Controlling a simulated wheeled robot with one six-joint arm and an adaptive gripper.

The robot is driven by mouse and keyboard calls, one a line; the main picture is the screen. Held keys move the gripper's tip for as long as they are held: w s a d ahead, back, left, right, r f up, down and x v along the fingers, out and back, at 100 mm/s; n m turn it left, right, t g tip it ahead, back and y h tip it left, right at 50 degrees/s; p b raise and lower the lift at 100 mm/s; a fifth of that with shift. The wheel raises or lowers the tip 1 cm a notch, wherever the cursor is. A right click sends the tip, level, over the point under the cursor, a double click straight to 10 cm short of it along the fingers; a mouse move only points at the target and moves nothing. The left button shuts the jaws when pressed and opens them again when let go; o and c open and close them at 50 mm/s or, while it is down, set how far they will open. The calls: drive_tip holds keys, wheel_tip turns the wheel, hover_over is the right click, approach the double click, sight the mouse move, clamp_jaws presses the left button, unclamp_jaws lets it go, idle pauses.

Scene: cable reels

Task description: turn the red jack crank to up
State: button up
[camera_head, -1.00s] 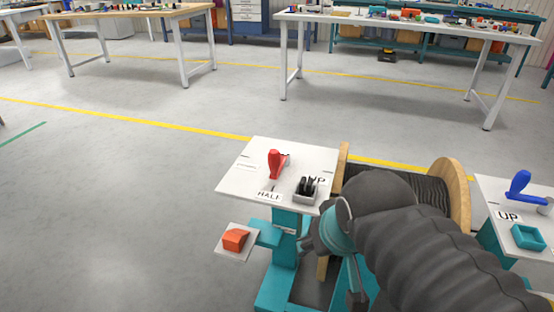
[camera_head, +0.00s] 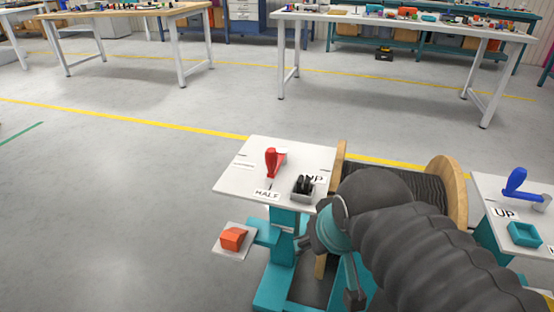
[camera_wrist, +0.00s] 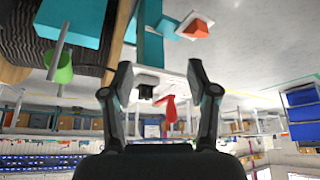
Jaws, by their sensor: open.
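The red jack crank (camera_head: 273,162) stands on a white plate (camera_head: 236,178) on top of a teal jack stand. A HALF label is at the plate's front edge, beside the crank. In the wrist view, upside down, the red crank (camera_wrist: 170,108) shows between and beyond the two fingers of my gripper (camera_wrist: 161,85).
A cable reel (camera_head: 443,190) with wooden flanges stands right of the plate, behind my arm. An orange block (camera_head: 233,238) sits on a low side plate. Floor at left is clear.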

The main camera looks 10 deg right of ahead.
drive_tip(key=g+b, duration=0.4)
approach(272, 149)
drive_tip(key=shift+m, duration=0.4)
wheel_tip(272, 149, down, 7)
drive_tip(key=shift+w+r, duration=0.1)
wheel_tip(272, 149, up, 9)
drive_tip(key=w+m+g, duration=0.1)
drive_tip(key=m+g, duration=0.1)
wheel_tip(272, 149, down, 14)
drive_tip(key=b, duration=0.3)
drive_tip(key=shift+w+r+b, duration=0.1)
drive_tip(key=shift+r+b, duration=0.1)
drive_tip(key=shift+b, duration=0.1)
clamp_jaws()
